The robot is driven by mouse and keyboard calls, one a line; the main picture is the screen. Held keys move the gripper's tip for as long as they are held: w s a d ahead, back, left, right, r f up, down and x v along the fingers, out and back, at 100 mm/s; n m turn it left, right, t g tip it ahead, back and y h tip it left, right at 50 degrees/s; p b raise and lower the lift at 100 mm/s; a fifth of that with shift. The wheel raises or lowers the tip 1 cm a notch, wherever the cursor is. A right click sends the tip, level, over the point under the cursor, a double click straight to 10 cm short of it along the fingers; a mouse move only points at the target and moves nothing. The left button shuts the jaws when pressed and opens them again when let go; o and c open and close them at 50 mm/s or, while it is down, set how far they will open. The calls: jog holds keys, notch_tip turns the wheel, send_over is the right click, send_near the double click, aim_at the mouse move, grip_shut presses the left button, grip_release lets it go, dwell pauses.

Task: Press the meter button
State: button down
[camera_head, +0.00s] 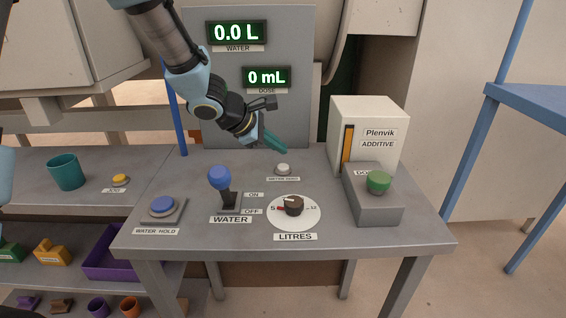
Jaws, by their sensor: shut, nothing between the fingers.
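The meter button (283,168) is a small pale round cap on the grey table, with a small label (283,179) in front of it that is hard to read. My gripper (279,146) has teal fingers, shut and empty. It comes in from the upper left and points down to the right. Its tips appear just above and behind the button in the picture, apart from it; the exact height gap cannot be told. The WATER display (237,32) reads 0.0 L and the DOSE display (267,77) reads 0 mL.
The blue-knobbed WATER lever (219,178), WATER HOLD button (163,206) and LITRES dial (294,208) stand nearer the front. The additive box (365,125) and green dose button (378,181) are at right. A teal cup (66,172) and yellow button (120,180) are at left.

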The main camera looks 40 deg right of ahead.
aim_at(279, 167)
jog(key=shift+r+p, duration=0.8)
jog(key=shift+r, duration=0.75)
jog(key=shift+w+a+f, duration=0.1)
